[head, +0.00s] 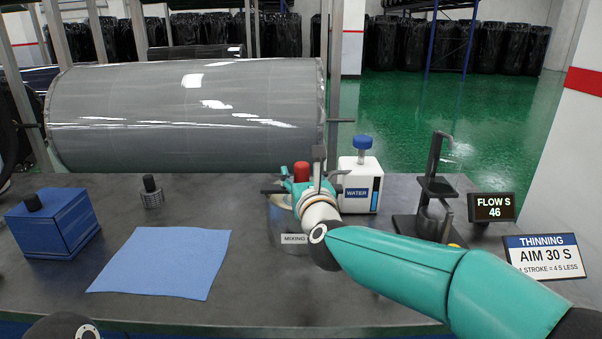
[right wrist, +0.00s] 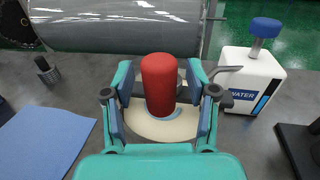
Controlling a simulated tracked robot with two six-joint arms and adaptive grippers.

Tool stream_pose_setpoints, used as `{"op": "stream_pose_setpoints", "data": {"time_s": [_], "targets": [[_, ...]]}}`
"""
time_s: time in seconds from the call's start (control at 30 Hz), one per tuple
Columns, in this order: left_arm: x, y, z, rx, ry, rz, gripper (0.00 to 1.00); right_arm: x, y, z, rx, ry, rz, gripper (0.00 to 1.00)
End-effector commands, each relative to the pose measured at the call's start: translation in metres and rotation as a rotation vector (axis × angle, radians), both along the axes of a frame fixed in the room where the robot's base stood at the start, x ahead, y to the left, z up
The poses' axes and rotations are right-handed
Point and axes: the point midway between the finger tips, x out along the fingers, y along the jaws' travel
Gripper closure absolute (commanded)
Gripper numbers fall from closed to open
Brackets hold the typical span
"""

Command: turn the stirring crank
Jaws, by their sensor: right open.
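The stirring crank's red upright knob (head: 301,171) stands above the mixing pot (head: 283,220), which carries a "MIXING" label. In the right wrist view the knob (right wrist: 159,85) sits between the two fingers of my right gripper (right wrist: 160,78), on a dark crank arm over a pale round surface. The fingers are open, with a gap visible on each side of the knob. In the head view my right gripper (head: 303,185) is at the pot and its arm hides part of it. My left gripper is not in view.
A white water container (head: 360,184) with a blue cap stands close right of the pot. A dark stand (head: 432,190) and a "FLOW S 46" display (head: 491,207) are further right. A blue cloth (head: 165,262) and blue box (head: 52,222) lie left. A large grey wrapped roll (head: 185,115) is behind.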

Motion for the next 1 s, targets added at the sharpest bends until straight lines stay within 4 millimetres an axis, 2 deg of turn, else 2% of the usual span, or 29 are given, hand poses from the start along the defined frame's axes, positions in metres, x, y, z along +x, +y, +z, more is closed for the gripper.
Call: {"op": "stream_pose_setpoints", "data": {"time_s": [0.17,0.5,0.83,1.0], "targets": [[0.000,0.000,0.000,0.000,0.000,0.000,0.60,0.000,0.000,0.000,0.000,0.000,0.000,0.44],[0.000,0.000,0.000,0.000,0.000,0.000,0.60,0.000,0.000,0.000,0.000,-0.001,-0.001,1.00],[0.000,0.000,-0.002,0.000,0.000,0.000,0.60,0.000,-0.001,-0.001,0.001,-0.001,0.002,1.00],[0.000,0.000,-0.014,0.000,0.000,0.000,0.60,0.001,-0.002,-0.003,0.005,-0.002,0.019,1.00]]}}
